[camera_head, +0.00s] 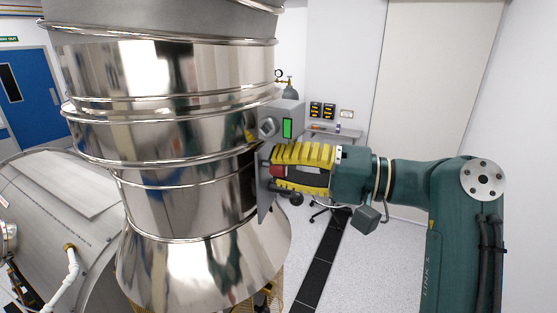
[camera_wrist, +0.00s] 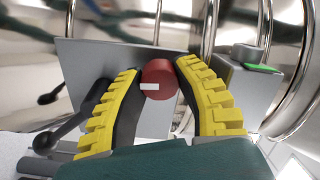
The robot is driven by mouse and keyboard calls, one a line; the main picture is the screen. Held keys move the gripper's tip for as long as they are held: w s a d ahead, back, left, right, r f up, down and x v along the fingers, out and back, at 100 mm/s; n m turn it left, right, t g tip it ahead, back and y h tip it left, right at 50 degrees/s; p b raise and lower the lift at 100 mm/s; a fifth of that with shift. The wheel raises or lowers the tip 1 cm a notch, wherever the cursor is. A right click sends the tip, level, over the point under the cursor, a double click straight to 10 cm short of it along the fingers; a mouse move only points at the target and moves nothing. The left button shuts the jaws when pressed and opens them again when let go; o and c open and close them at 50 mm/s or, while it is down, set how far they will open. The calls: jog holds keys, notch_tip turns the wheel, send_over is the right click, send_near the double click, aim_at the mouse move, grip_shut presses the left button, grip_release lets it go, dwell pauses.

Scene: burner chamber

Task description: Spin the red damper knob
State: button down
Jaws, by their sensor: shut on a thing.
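The red damper knob (camera_wrist: 160,80) is a round red knob with a white mark on its face. It sits on a grey metal panel (camera_wrist: 85,65). In the head view the knob (camera_head: 278,171) shows at the left end of my gripper. My gripper (camera_wrist: 158,72) has yellow ribbed fingers with dark inner pads. The fingers reach to either side of the knob and are shut on it. In the head view my gripper (camera_head: 276,168) points left at the panel. The far side of the knob is hidden.
A grey box with a green display (camera_head: 287,128) and a knob stands above the panel. A black lever (camera_wrist: 70,128) lies beside the left finger. The shiny metal chamber (camera_head: 185,190) stands close behind. Open floor lies to the right.

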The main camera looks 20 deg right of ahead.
jog(key=m, duration=0.4)
jog(key=shift+m, duration=0.4)
jog(key=m, duration=0.3)
jog(key=shift+m, duration=0.3)
jog(key=shift+m, duration=0.6)
jog(key=m, duration=0.5)
jog(key=shift+m, duration=0.8)
